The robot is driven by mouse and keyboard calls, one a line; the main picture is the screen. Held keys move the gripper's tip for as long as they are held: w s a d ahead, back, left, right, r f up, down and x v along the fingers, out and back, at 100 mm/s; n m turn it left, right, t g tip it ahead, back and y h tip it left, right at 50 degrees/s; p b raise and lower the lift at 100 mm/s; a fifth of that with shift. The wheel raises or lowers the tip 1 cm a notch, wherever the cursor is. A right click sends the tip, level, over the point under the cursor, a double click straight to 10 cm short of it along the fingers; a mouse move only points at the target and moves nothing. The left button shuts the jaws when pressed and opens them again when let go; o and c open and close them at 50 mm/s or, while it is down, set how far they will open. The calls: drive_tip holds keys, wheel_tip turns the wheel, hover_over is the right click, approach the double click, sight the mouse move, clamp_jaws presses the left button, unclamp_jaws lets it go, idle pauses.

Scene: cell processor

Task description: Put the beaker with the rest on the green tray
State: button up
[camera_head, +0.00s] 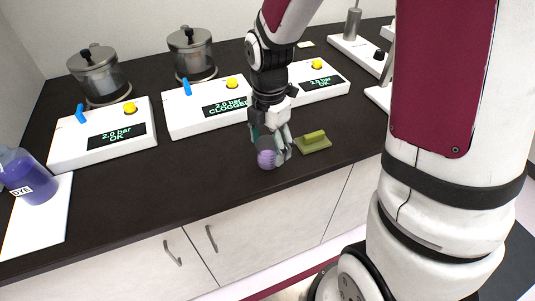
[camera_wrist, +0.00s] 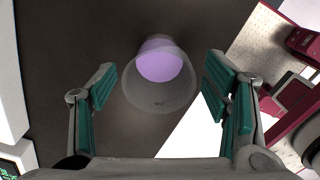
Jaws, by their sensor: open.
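A small clear beaker (camera_wrist: 160,82) with purple in it lies between the two teal-padded fingers in the wrist view, with a gap on each side. In the head view its purple part (camera_head: 267,159) shows at the fingertips, near the counter's front edge. My gripper (camera_head: 275,148) is open and points down around the beaker. I cannot tell whether the beaker stands or tilts; my gripper partly hides it. A flat olive-green piece with a raised bar (camera_head: 313,142) lies just right of my gripper. I see no other green tray.
A flask of purple dye (camera_head: 32,184) stands on a white mat (camera_head: 38,228) at left. White pressure units line the back, one reading OK (camera_head: 102,137) and one CLOGGED (camera_head: 205,110). Steel pots (camera_head: 98,76) stand behind. The dark counter (camera_head: 150,190) is clear left of my gripper.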

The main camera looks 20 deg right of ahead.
wheel_tip(320, 180, down, 4)
drive_tip(key=shift+a+r, duration=0.1)
drive_tip(key=shift+r, duration=0.1)
drive_tip(key=c, duration=1.3)
drive_tip(key=shift+c, duration=0.2)
drive_tip(key=shift+r, duration=0.5)
drive_tip(key=r, duration=0.3)
drive_tip(key=shift+s, duration=0.4)
drive_tip(key=s+r+p, duration=0.1)
drive_tip(key=s+p, duration=0.1)
drive_tip(key=s, duration=0.8)
drive_tip(key=shift+s+a+p, duration=0.2)
drive_tip(key=shift+p, duration=0.2)
